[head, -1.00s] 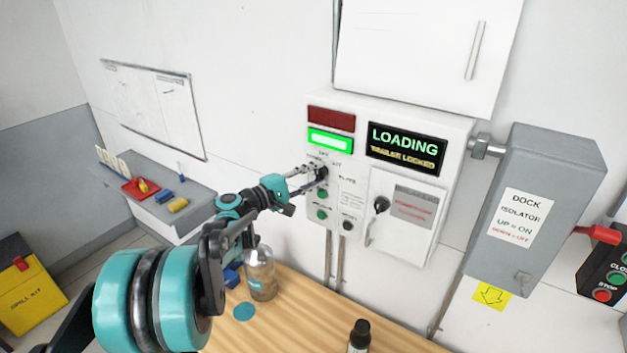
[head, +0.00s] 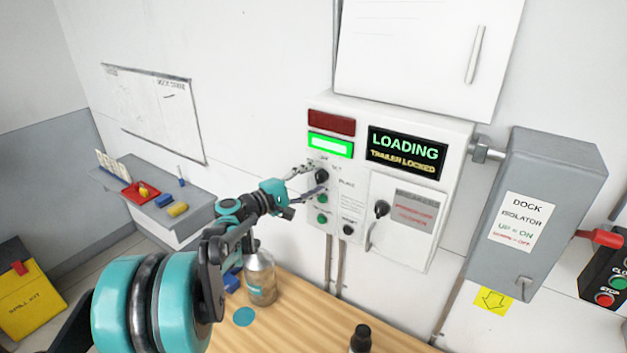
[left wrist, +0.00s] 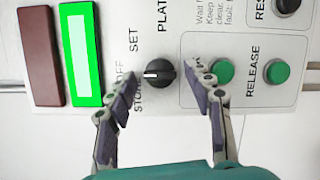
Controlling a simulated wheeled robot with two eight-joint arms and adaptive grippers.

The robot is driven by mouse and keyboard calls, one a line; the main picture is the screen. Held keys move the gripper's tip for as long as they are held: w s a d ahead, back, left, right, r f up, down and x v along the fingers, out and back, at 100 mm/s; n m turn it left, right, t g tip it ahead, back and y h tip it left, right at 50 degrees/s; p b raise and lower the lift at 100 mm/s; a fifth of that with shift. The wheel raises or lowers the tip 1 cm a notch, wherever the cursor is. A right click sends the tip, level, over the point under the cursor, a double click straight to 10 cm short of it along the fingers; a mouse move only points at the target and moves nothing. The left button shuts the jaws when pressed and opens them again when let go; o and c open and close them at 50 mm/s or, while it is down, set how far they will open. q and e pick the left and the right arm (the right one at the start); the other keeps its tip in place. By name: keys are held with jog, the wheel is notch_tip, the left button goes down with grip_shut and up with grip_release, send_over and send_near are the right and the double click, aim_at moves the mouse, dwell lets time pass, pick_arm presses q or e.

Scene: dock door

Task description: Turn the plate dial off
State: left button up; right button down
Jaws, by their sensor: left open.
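The plate dial is a round black knob (left wrist: 160,74) with a white pointer line, set in the white control panel (head: 350,150). In the left wrist view its line points left in the picture, toward the printed words beside the left finger, and the words "SET" and "PLAT" stand above it. My left gripper (left wrist: 165,95) is open, with one finger on each side of the knob and a gap to each. In the head view the dial (head: 322,176) shows between the fingers of my left gripper (head: 308,182). My right gripper is not in view.
Beside the dial are a lit green lamp (left wrist: 82,50), a dark red lamp (left wrist: 40,55) and green buttons, one marked "RELEASE" (left wrist: 277,72). A display (head: 406,151) reads "LOADING, TRAILER LOCKED". A bottle (head: 261,277) stands on the wooden bench (head: 300,320) below.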

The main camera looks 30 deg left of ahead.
pick_arm(q)
jog(key=v, duration=1.2)
jog(key=shift+w, duration=0.1)
jog(key=s+d+f+m+g+y+b, duration=0.1)
jog(key=s+d+f+m+g+b, duration=0.3)
jog(key=d+f, duration=0.5)
jog(key=s+d+f+m+g+b, duration=0.1)
jog(key=d+f+m+g+b, duration=0.15)
jog(key=d+f+b, duration=0.5)
jog(key=s+d+f+m+g+y+b, duration=0.1)
jog(key=s+d+f+m+y+b, duration=0.1)
jog(key=s+f, duration=0.5)
jog(key=s+d+f+m+g+y+b, duration=0.1)
jog(key=s+d+f+m+y+b, duration=0.2)
jog(key=s+f+m+b, duration=0.4)
notch_tip(320, 180, down, 7)
jog(key=shift+s+r+g+y, duration=0.25)
jog(key=shift+s+g+y, duration=0.15)
jog(key=shift+y, duration=0.4)
